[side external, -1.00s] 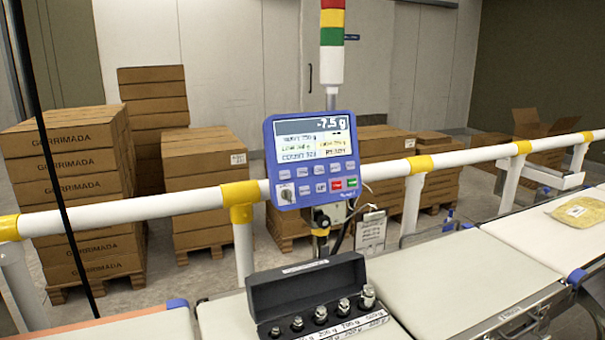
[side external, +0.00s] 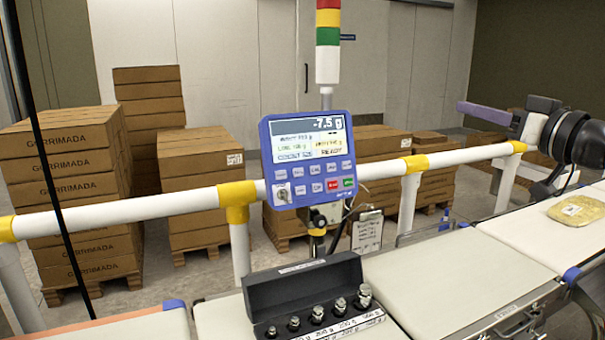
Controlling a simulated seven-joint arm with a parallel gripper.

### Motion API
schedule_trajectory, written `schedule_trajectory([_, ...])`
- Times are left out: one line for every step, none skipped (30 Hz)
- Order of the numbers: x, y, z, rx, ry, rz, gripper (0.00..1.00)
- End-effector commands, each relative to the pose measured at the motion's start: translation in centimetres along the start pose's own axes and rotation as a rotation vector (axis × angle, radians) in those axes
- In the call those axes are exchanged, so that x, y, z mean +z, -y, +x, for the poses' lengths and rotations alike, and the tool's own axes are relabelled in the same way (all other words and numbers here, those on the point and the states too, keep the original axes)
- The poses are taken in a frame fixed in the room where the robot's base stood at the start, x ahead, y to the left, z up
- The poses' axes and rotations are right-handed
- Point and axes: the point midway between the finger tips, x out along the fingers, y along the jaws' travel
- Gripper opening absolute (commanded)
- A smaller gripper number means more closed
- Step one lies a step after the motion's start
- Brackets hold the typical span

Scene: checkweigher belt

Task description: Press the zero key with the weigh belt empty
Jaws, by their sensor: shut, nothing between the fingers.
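The blue control panel (side external: 308,203) is mounted at the rail. Its display (side external: 308,140) reads -7.5 g and READY. My gripper (side external: 464,108) shows at the right as a purple bar pointing left, shut and empty, apart from the panel. A middle belt section (side external: 455,285) is bare. Which section is the weigh belt cannot be told.
An open black case (side external: 303,285) of metal weights stands on or before the belt section left of the bare one. A yellow bag (side external: 578,210) lies on the right belt. A white rail (side external: 130,207) and a signal tower (side external: 328,50) stand behind. Stacked cartons (side external: 65,190) fill the background.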

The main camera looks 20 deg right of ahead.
Motion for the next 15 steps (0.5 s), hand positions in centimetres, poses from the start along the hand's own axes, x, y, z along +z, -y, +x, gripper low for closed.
schedule_trajectory([-0.7, 0.5, 2.2, -0.026, -0.044, 0.003, 0.0])
schedule_trajectory([-1.2, 0.8, 3.2, -0.042, -0.075, 0.006, 0.0])
schedule_trajectory([-1.7, 1.3, 4.6, -0.064, -0.112, 0.008, 0.0])
schedule_trajectory([-2.0, 1.6, 5.6, -0.081, -0.139, 0.011, 0.0])
schedule_trajectory([-2.3, 1.9, 6.5, -0.098, -0.165, 0.014, 0.0])
schedule_trajectory([-2.6, 2.4, 7.8, -0.121, -0.197, 0.018, 0.0])
schedule_trajectory([-2.7, 2.7, 8.7, -0.138, -0.22, 0.02, 0.0])
schedule_trajectory([-2.7, 3.1, 9.6, -0.156, -0.241, 0.024, 0.0])
schedule_trajectory([-2.6, 3.5, 10.8, -0.178, -0.268, 0.029, 0.0])
schedule_trajectory([-2.5, 3.8, 11.6, -0.196, -0.287, 0.032, 0.0])
schedule_trajectory([-2.3, 4.1, 12.4, -0.213, -0.304, 0.035, 0.0])
schedule_trajectory([-2.0, 4.5, 13.5, -0.235, -0.327, 0.04, 0.0])
schedule_trajectory([-1.6, 4.8, 14.3, -0.251, -0.342, 0.044, 0.0])
schedule_trajectory([-1.2, 5.1, 15.1, -0.268, -0.355, 0.048, 0.0])
schedule_trajectory([-0.5, 5.5, 16.1, -0.289, -0.371, 0.053, 0.0])
